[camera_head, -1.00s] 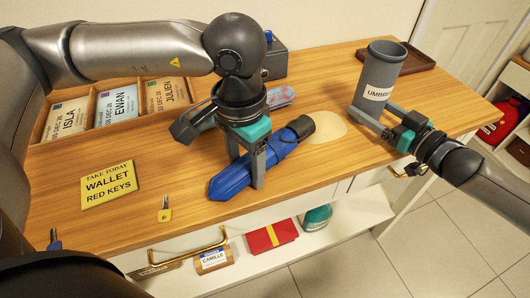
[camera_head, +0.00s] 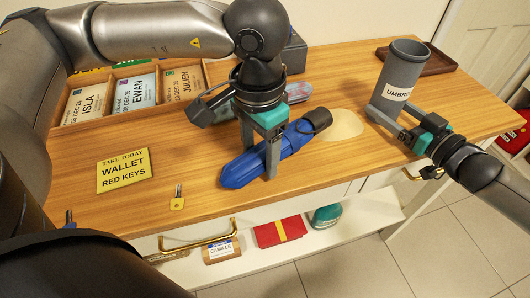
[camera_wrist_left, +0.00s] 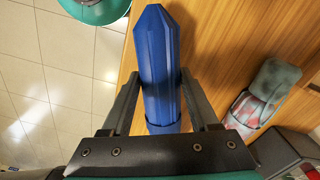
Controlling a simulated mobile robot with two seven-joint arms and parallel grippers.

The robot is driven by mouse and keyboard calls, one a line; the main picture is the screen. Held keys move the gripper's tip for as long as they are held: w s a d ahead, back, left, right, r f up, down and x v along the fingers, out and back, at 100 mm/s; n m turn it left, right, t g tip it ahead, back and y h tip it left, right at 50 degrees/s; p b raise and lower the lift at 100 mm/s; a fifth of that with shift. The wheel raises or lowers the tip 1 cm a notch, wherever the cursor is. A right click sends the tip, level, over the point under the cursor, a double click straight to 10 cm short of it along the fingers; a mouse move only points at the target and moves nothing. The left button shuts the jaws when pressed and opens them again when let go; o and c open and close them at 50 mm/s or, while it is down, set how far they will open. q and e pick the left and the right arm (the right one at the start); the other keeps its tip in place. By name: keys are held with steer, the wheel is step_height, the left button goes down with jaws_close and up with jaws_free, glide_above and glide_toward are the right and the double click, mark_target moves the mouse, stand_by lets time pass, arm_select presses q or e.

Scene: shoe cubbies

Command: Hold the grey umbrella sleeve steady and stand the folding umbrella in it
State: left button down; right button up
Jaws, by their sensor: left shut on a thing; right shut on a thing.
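The folding umbrella (camera_head: 240,171) is blue with a dark handle (camera_head: 318,118). It lies on the wooden top, its pointed end toward the front left. My left gripper (camera_head: 263,158) comes down over it and is shut on its body; in the left wrist view the blue umbrella (camera_wrist_left: 158,65) runs between both fingers (camera_wrist_left: 160,95). The grey umbrella sleeve (camera_head: 405,62), an open-topped cylinder with a white "UMBRE..." label, stands upright at the right of the top. My right gripper (camera_head: 387,119) is shut on its lower part from the front. The inside bottom of the sleeve is hidden.
A pale oval patch (camera_head: 337,125) lies between umbrella and sleeve. A brown tray (camera_head: 440,62) is behind the sleeve. A yellow sign (camera_head: 123,170), a key (camera_head: 178,203) and a name-card organizer (camera_head: 65,112) are at left. A patterned case (camera_head: 298,91) lies behind the umbrella.

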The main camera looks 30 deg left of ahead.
arm_select(q)
steer(key=r, duration=0.8)
steer(key=shift+w+d+r, duration=0.2)
steer(key=shift+d+r, duration=0.05)
steer(key=shift+r, duration=0.15)
steer(key=w+d+r+n+g+h, duration=0.2)
steer(key=w+d+r+n+h, duration=0.25)
steer(key=w+d+n, duration=0.35)
steer(key=w+d+r+n+g+h, duration=0.1)
steer(key=w+d+r+n+h, duration=0.4)
steer(key=n, duration=0.5)
steer(key=w+d+r+n+t+h, duration=0.1)
steer(key=w+r+n+t+h, duration=0.1)
steer(key=w+r+n+t, duration=0.55)
steer(key=w+d+r+n+t+h, duration=0.1)
steer(key=w+r+n+t, duration=0.3)
steer(key=r+n+t, duration=0.5)
step_height(320, 180, down, 15)
steer(key=m, duration=0.3)
steer(key=shift+d+f+g, duration=0.15)
steer(key=shift+d+g, duration=0.05)
steer(key=shift+g, duration=0.15)
